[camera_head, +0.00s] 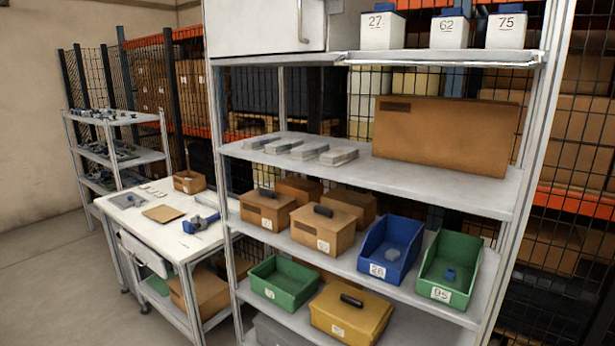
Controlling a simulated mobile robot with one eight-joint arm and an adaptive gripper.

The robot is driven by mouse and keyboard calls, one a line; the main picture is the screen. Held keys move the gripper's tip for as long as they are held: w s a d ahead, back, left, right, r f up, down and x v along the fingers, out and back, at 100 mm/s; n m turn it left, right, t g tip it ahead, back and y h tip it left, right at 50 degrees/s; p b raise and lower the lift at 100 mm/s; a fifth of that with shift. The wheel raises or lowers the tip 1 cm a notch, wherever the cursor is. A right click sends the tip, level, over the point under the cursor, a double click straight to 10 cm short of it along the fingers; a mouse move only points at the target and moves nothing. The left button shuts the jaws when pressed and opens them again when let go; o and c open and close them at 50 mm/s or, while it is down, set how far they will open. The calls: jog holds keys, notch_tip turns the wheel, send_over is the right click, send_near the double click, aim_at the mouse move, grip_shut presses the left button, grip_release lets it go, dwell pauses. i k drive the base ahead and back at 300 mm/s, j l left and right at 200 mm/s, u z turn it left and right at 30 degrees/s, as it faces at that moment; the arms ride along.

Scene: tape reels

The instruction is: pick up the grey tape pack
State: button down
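Several flat grey-white packs lie in a row on the upper shelf board, left of a large cardboard box; the rightmost one (338,156) is the nearest to that box. A small grey item (392,254) lies inside the blue bin (375,238) on the board below. A small blue-grey item (449,274) lies in the green bin (466,256) to its right. I cannot tell which of these, if any, is the grey tape pack. My gripper is not in view.
The large cardboard box (445,133) fills the upper board's right side. Brown boxes with black handles (267,210), a yellow box (350,312) and another green bin (283,284) crowd the lower boards. A white table (205,244) stands left; open floor (50,290) lies beyond.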

aim_at(305, 152)
jog(key=i+j+z, duration=0.25)
jog(key=i+j, duration=0.15)
jog(key=j, duration=0.25)
jog(key=i+j+z, duration=0.15)
jog(key=j, duration=0.2)
jog(key=i+j+z, duration=0.1)
jog(key=j, duration=0.25)
jog(key=i+j+z, duration=0.15)
jog(key=j, duration=0.25)
jog(key=i+j+z, duration=0.1)
jog(key=j, duration=0.3)
jog(key=i+j+z, duration=0.15)
jog(key=j, duration=0.25)
